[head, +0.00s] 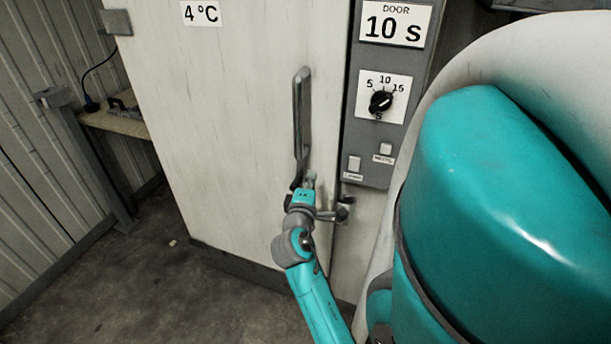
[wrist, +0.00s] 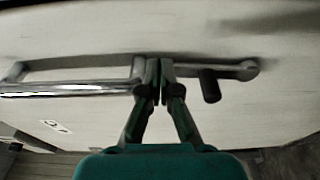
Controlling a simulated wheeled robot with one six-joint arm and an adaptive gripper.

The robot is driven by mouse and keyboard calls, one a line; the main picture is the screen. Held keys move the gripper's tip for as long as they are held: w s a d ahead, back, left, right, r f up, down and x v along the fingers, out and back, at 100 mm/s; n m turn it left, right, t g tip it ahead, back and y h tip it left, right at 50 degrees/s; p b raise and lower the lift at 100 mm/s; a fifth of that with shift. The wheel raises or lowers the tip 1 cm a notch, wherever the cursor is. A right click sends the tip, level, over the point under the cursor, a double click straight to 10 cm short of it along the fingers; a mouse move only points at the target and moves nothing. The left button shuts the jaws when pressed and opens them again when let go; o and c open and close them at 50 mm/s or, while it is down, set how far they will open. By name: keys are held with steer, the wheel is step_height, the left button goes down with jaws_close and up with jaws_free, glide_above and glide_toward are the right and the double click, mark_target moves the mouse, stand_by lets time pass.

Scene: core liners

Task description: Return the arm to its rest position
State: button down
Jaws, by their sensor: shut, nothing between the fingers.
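My arm reaches out from the lower right in the head view, and my gripper (head: 309,180) is at the lower end of the door handle (head: 302,115). In the wrist view my gripper (wrist: 159,64) has its two fingers together with nothing between them. The metal handle (wrist: 70,88) runs sideways just beside the fingertips in that view. I cannot tell whether the fingers touch it. The white door (head: 235,130) with a "4 °C" label appears closed.
A grey control panel (head: 375,140) with a dial (head: 380,101) and switches stands right of the door. A small shelf (head: 120,118) and a post (head: 90,160) are at the left. The floor (head: 130,285) before the door looks mostly clear.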

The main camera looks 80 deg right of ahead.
steer(key=s+a, duration=0.3)
steer(key=s, duration=0.3)
